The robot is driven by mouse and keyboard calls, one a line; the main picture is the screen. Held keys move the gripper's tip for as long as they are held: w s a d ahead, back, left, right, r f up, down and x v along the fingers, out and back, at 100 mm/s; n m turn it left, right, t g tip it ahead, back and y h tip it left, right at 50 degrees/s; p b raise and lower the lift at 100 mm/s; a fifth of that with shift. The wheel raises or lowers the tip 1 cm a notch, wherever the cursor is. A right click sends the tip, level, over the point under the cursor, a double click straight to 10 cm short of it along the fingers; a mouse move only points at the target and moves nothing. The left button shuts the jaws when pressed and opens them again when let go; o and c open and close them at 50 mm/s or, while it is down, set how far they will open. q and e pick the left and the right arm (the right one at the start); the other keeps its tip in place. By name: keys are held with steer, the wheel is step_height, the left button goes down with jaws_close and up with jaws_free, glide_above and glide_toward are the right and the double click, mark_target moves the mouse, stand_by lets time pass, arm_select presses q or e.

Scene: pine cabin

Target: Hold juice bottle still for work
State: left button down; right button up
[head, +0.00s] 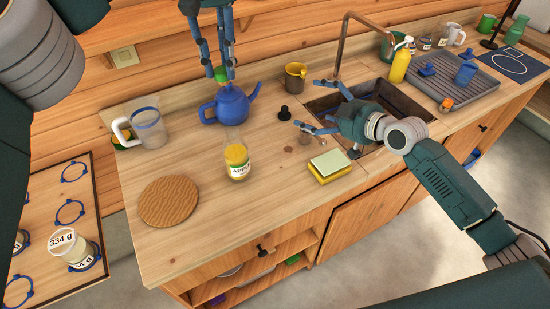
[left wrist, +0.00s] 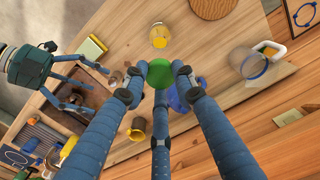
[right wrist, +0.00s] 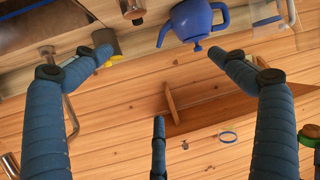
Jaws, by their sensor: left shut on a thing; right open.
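The juice bottle (head: 237,161), with yellow contents and an apple label, stands upright on the wooden counter in front of the blue teapot. It also shows in the left wrist view (left wrist: 159,36). No gripper touches it. My left gripper (head: 222,72) points down above the teapot, behind the bottle, shut on a small green round piece (left wrist: 159,74). I cannot tell if this is a cap. My right gripper (head: 310,108) is open and empty by the sink's left edge, to the right of the bottle; its fingers (right wrist: 165,60) show spread in the right wrist view.
The blue teapot (head: 231,105), a glass jug (head: 149,127) and a brass mug (head: 295,77) stand at the back. A cork mat (head: 169,201) lies left of the bottle, a yellow sponge (head: 331,166) right.

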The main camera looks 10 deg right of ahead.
steer(key=s+a+g+y, duration=0.25)
steer(key=s+a, duration=0.25)
steer(key=a, duration=0.4)
steer(key=n+y, duration=0.2)
glide_toward(240, 155)
steer(key=w+d+f, duration=0.1)
steer(key=w+f, duration=0.2)
steer(key=w, duration=0.1)
steer(key=shift+g+h, duration=0.35)
steer(key=shift+g, duration=0.2)
steer(key=x, duration=1.1)
steer(key=shift+a+f, duration=0.15)
steer(key=shift+f, duration=0.05)
steer(key=c, duration=1.7)
steer(key=shift+o, duration=0.2)
arm_select(q)
step_height(240, 155, down, 8)
